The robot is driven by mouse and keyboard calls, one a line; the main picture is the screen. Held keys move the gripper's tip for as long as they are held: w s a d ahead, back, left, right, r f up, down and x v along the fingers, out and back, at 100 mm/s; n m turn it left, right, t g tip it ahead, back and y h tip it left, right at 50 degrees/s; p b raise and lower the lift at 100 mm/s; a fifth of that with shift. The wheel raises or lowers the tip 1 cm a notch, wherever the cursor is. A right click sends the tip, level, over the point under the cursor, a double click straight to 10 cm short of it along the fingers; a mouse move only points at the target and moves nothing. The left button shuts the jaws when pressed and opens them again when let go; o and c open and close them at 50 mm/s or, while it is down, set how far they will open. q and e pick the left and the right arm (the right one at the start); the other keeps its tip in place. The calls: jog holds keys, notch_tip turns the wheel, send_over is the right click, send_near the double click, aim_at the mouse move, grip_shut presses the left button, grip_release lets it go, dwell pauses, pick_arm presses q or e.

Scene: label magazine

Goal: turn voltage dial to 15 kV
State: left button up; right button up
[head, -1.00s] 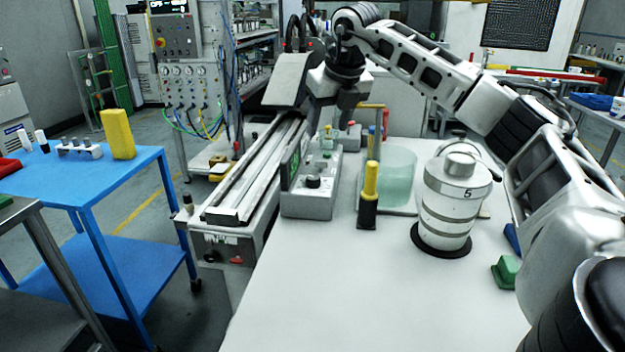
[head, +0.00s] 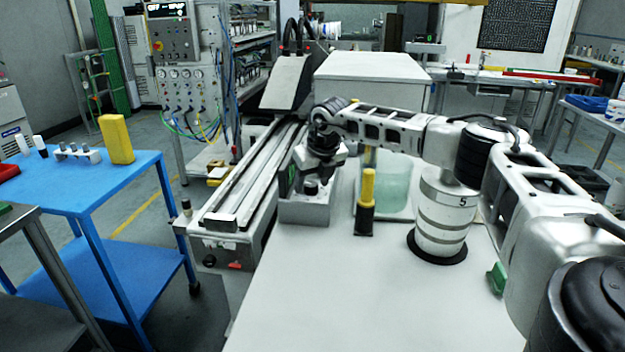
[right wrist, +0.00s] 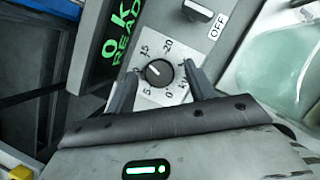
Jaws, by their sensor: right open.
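The control box (head: 304,213) stands on the white table in the head view, largely covered by my right gripper. The black voltage dial (right wrist: 158,73) sits on a white scale plate with kV markings, with 15 toward the top in the right wrist view. A light mark shows on the knob's left side; its exact reading is hard to tell. A green display (right wrist: 122,32) shows "0 k" and "READY", cut off at the edge. My right gripper (right wrist: 162,71) is open, its fingers on either side of the dial; contact cannot be told. My left gripper is out of view.
A switch (right wrist: 198,10) marked OFF is beside the dial plate. The table front is clear.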

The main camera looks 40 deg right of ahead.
jog(key=shift+f, duration=0.15)
jog(key=c, duration=1)
jog(key=shift+o, duration=0.2)
jog(key=shift+m+h, duration=0.3)
jog(key=shift+m, duration=0.5)
jog(key=shift+w, duration=0.1)
jog(key=o, duration=1)
jog(key=shift+c, duration=0.2)
